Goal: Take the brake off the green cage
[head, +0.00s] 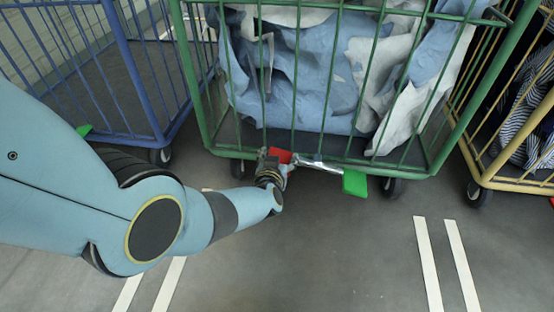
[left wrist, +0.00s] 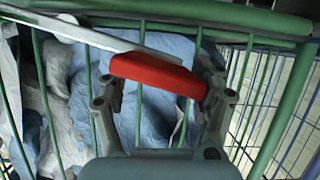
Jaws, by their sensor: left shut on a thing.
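The green cage (head: 436,160) stands in the middle of the head view, filled with blue and white cloth. A metal bar along its lower front edge carries a red pedal (head: 281,155) at the left and a green pedal (head: 355,183) at the right. The green pedal sits lower in the picture than the red one. My left gripper (head: 277,163) is at the red pedal, partly covering it. In the left wrist view the red pedal (left wrist: 158,75) lies between the fingers of the left gripper (left wrist: 160,90), which is shut on it. My right gripper is out of view.
A blue cage (head: 135,75) stands close on the left and a yellow cage (head: 510,183) with striped cloth on the right. The green cage's casters (head: 393,187) rest on the grey floor. The floor in front, with white stripes (head: 428,265), is clear.

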